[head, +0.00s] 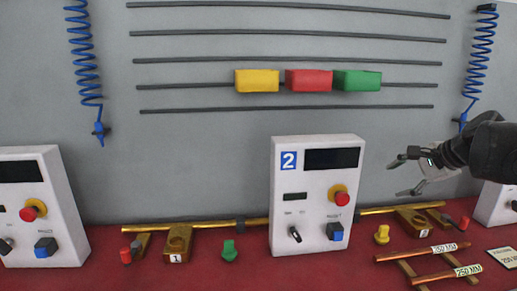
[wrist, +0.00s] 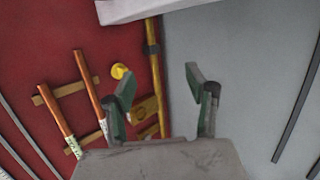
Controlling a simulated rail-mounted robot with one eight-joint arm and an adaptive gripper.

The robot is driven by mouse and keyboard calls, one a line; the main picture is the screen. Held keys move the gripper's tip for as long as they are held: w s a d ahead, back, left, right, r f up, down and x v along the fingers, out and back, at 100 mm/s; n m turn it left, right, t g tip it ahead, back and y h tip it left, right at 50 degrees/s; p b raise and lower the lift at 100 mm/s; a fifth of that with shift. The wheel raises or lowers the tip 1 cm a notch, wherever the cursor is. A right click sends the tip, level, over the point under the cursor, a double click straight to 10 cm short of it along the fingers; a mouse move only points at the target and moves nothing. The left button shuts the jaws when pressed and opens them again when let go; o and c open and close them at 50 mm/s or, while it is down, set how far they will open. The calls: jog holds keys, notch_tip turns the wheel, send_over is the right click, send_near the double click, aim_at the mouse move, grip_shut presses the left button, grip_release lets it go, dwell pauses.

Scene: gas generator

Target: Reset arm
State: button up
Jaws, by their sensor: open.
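My gripper (head: 401,173) hangs at the right in the head view, in front of the grey wall and above the red bench. Its fingers point left and are spread apart with nothing between them. In the wrist view my gripper (wrist: 160,85) also shows both fingers apart and empty. The red bench and a brass pipe lie beyond the fingers there.
A white control box marked 2 (head: 317,197) stands left of my gripper. Below are copper rods (head: 425,252) on a wooden rack and a yellow knob (head: 382,234). Yellow (head: 257,81), red (head: 308,81) and green (head: 357,81) blocks sit on the wall. A blue coiled hose (head: 480,60) hangs behind.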

jog(key=s+a+f+n+h, duration=0.1)
jog(key=s+a+f+n, duration=0.3)
jog(key=s, duration=0.4)
jog(key=s+a+f+n+h, duration=0.1)
jog(key=s+a+f+n, duration=0.3)
jog(key=s+a+n, duration=0.2)
jog(key=s+a+f+n+g+h, duration=0.1)
jog(key=s+a+f+n, duration=0.3)
jog(key=s+a, duration=0.4)
jog(key=shift+s+a+n, duration=0.25)
jog(key=shift+s+n, duration=0.45)
jog(key=shift+s, duration=0.45)
dwell(1.5)
